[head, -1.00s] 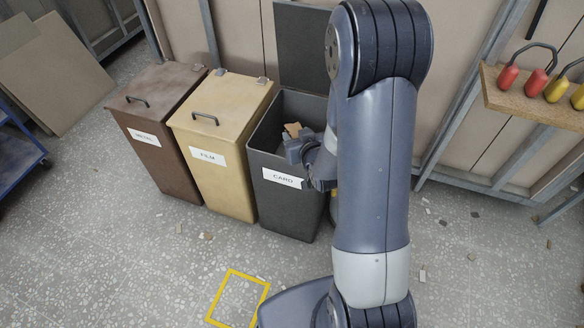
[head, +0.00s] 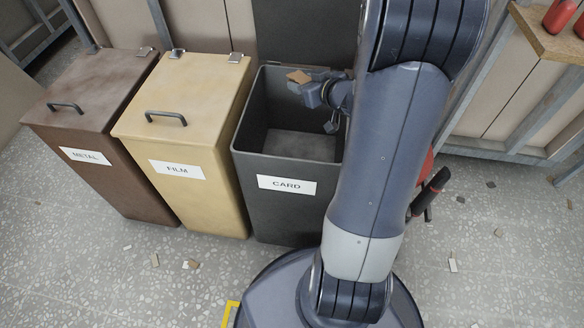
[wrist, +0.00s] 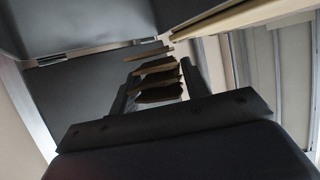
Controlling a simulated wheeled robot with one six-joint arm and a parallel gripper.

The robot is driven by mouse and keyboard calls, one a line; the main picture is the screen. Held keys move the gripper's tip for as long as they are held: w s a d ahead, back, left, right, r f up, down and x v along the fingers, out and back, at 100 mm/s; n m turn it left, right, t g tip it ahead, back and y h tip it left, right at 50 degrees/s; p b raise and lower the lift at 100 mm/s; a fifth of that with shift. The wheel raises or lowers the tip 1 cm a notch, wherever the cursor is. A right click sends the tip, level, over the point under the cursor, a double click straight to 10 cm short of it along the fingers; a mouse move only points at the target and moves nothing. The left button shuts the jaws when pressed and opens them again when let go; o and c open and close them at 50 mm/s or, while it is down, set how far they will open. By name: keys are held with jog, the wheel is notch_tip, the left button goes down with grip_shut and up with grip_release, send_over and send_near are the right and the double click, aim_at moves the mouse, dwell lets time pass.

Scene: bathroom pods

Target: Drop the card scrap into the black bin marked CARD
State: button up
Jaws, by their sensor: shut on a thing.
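The card scrap (head: 299,76) is a small brown piece at the tip of my gripper (head: 308,88). In the wrist view the card scrap (wrist: 157,82) shows as several brown layered edges between the two dark fingers. My gripper is shut on it. The black bin (head: 270,215) has a white CARD label (head: 287,187) on its front. Its lid (head: 300,35) stands open at the back. My gripper is over the rear part of the bin's opening. The visible inside of the bin looks empty. My arm hides the bin's right side.
A tan FILM bin (head: 205,115) and a brown METAL bin (head: 95,105) stand to the left, both with lids shut. A wooden shelf (head: 550,40) with red items is at upper right. Small scraps lie on the speckled floor.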

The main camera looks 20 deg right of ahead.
notch_tip(320, 180, down, 6)
jog(key=b, duration=0.6)
jog(key=o, duration=1)
jog(key=shift+o, duration=0.2)
notch_tip(320, 180, up, 10)
jog(key=p, duration=0.6)
jog(key=shift+r, duration=0.1)
